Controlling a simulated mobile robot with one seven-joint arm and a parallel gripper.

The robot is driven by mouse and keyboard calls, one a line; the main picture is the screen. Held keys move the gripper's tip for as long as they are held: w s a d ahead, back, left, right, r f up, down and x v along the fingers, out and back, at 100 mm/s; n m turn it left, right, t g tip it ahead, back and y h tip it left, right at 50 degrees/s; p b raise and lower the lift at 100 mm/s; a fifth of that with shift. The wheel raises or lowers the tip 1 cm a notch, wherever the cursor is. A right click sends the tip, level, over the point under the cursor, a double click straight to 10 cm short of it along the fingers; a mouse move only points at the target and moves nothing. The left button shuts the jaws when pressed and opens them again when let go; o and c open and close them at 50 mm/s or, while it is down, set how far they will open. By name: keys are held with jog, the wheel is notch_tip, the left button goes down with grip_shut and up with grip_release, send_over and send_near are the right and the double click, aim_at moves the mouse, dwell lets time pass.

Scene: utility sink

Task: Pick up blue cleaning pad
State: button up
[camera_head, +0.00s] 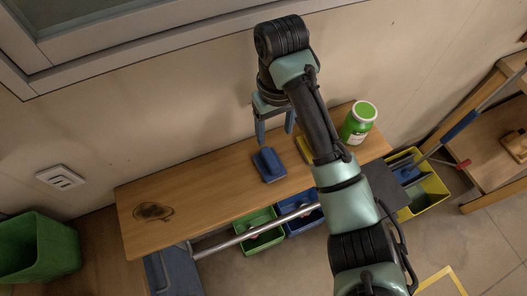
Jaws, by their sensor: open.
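The blue cleaning pad (269,165) lies on the wooden bench top (195,186), near its middle. It is a dark blue block with a raised part on top. My gripper (274,139) points down just behind the pad, with its two fingers apart and nothing between them. In the picture the fingertips end just above the pad's far edge. I cannot tell how high they are over the bench.
A yellow item (305,149), partly hidden by my arm, lies right of the pad. A green-lidded jar (358,123) stands farther right. A dark ring-shaped mark (152,211) is at the left. Green (260,241) and yellow (428,196) bins stand below. The bench's left half is mostly clear.

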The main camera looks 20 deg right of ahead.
jog(key=b, duration=0.4)
send_over(270, 158)
jog(key=f, duration=0.7)
jog(key=shift+d+f, duration=0.2)
jog(key=shift+d, duration=0.15)
jog(key=shift+a+f+p, duration=0.2)
jog(key=shift+f+p, duration=0.2)
jog(key=shift+f, duration=0.95)
jog(key=shift+a+f+p, duration=0.15)
jog(key=shift+f+p, duration=0.25)
jog(key=shift+f, duration=0.9)
jog(key=shift+c, duration=0.3)
grip_shut()
